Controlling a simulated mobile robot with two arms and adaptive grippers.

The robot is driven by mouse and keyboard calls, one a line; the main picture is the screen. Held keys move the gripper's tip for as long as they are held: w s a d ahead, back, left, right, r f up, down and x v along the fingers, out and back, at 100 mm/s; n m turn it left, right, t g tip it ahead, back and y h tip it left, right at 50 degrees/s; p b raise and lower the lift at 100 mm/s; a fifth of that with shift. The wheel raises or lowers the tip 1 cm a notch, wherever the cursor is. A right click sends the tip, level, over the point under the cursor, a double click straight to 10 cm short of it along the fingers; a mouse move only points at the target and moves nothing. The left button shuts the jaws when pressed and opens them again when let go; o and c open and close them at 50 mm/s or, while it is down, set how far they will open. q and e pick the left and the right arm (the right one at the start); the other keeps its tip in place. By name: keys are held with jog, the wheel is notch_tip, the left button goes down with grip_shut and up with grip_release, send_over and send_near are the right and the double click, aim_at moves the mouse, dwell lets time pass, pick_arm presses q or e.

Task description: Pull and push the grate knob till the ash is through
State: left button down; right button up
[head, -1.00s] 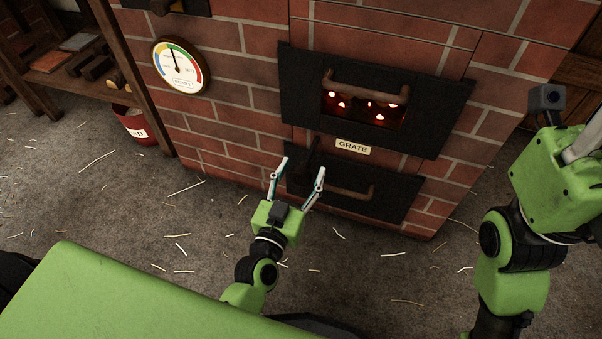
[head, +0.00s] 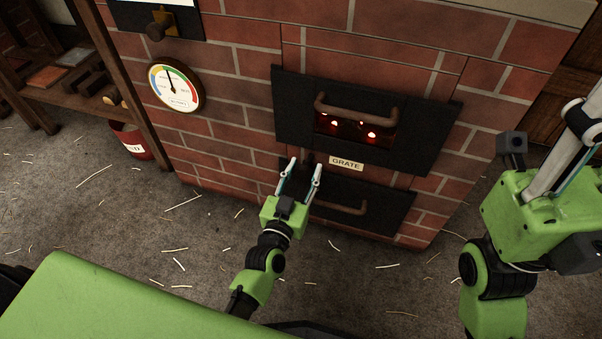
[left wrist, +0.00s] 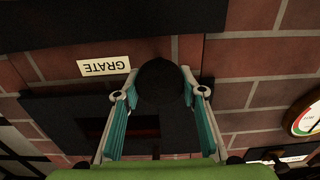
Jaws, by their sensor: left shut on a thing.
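The grate knob (head: 308,160) is a dark round knob on the brick front, beside the GRATE label (head: 346,163). In the left wrist view the knob (left wrist: 161,82) sits between the teal-lined fingers and looks large and close. My left gripper (head: 305,166) is shut on it. In the head view the fingers partly hide the knob. The label (left wrist: 104,66) shows upside down in the left wrist view. My right gripper (head: 572,150) is raised at the right edge, away from the grate; its fingers are partly cut off. No ash can be made out.
The fire door (head: 292,105) has a brown handle and glowing embers behind its opening. A lower dark door (head: 385,206) with a handle is under the label. A round gauge (head: 175,85) hangs at the left. A red bucket (head: 131,142) stands by the wooden shelf. Fibre scraps litter the floor.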

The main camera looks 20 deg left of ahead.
pick_arm(q)
jog(key=shift+w+r, duration=0.1)
jog(key=shift+w, duration=0.05)
jog(key=c, duration=1.6)
grip_release()
jog(key=shift+o, duration=1.4)
jog(key=shift+w, duration=0.1)
jog(key=s, duration=1.2)
jog(key=shift+a, duration=0.2)
